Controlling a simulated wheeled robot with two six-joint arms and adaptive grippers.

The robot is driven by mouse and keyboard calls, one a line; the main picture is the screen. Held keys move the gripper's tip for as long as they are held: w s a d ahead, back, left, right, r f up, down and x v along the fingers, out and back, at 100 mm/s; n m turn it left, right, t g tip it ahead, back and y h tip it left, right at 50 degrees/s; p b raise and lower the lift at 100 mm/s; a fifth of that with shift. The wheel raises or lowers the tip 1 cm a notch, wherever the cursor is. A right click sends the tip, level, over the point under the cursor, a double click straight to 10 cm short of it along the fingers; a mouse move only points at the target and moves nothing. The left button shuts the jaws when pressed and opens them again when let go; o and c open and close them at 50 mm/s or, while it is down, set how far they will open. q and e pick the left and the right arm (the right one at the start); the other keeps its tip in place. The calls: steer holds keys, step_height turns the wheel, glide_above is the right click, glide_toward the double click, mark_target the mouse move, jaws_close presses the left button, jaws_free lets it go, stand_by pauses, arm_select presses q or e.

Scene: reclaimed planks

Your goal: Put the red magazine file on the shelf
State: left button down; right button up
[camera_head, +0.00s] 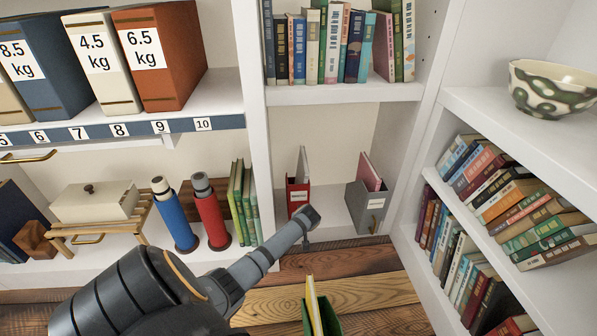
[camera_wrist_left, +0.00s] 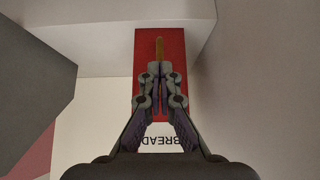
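The red magazine file (camera_head: 297,192) stands upright in the low middle shelf compartment, with papers sticking out of its top. In the left wrist view its red front (camera_wrist_left: 176,45) and an upside-down white label reading BREAD fill the middle. A narrow brown strip runs down the red front between my fingertips. The file's lower part is partly hidden by my arm in the head view. My right gripper is out of view.
A grey magazine file (camera_head: 365,208) stands just right of the red one, with a gap between. Books fill the shelf above (camera_head: 340,93) and the right bookcase. A green file (camera_head: 329,324) with a yellow item is at the bottom. Coloured cylinders (camera_head: 211,215) stand left.

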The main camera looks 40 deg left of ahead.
arm_select(q)
steer(key=s+d+p, duration=0.2)
steer(key=d+p, duration=0.1)
steer(key=shift+s+d+p, duration=0.1)
steer(key=shift+s+p, duration=0.15)
steer(key=shift+p, duration=0.05)
stand_by(0.5)
